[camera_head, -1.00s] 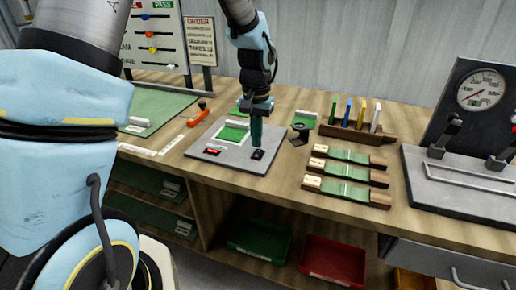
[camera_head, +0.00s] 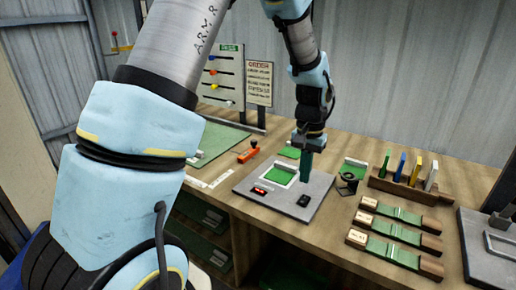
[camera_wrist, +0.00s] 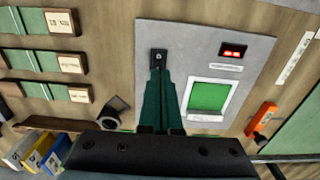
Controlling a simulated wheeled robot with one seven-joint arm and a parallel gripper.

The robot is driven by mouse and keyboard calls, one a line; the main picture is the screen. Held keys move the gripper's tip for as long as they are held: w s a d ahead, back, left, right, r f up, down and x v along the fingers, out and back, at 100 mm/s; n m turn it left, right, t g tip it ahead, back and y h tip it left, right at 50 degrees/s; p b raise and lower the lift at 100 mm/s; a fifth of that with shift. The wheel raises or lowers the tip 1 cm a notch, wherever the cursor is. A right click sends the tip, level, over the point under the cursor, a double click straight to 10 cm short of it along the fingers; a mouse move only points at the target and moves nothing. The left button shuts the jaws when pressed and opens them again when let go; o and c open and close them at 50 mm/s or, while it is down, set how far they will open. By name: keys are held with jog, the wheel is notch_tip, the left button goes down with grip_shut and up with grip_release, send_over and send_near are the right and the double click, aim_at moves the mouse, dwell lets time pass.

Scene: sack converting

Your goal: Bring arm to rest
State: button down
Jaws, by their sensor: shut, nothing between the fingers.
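My gripper (camera_head: 306,172) hangs pointing down over the grey panel (camera_head: 240,184) on the bench. Its dark green fingers are together with nothing between them. In the head view the tips show a little above the black button (camera_head: 303,200). In the wrist view the fingers (camera_wrist: 158,80) reach toward the same button (camera_wrist: 158,58); I cannot tell whether they touch it. The panel also bears a small red display (camera_wrist: 233,50) and a white-framed green square (camera_wrist: 208,96). My arm's upper links fill the left of the head view.
An orange-handled tool (camera_head: 248,153) lies left of the panel. A small dark stand (camera_head: 348,182) and a wooden rack (camera_head: 398,189) of coloured pieces are to the right. Wooden holders with green strips (camera_head: 390,249) lie nearer. A peg board and order sign (camera_head: 259,82) stand behind.

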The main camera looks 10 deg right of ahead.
jog(key=s+a+r+n, duration=0.1)
jog(key=a+n, duration=0.1)
jog(key=a, duration=0.8)
jog(key=s+a+r+n+t, duration=0.1)
jog(key=a+r+n, duration=0.1)
jog(key=a, duration=0.8)
jog(key=s+a+r+n, duration=0.2)
jog(key=a+n, duration=0.1)
jog(key=a, duration=0.7)
jog(key=shift+r+t, duration=0.25)
jog(key=shift+t, duration=0.05)
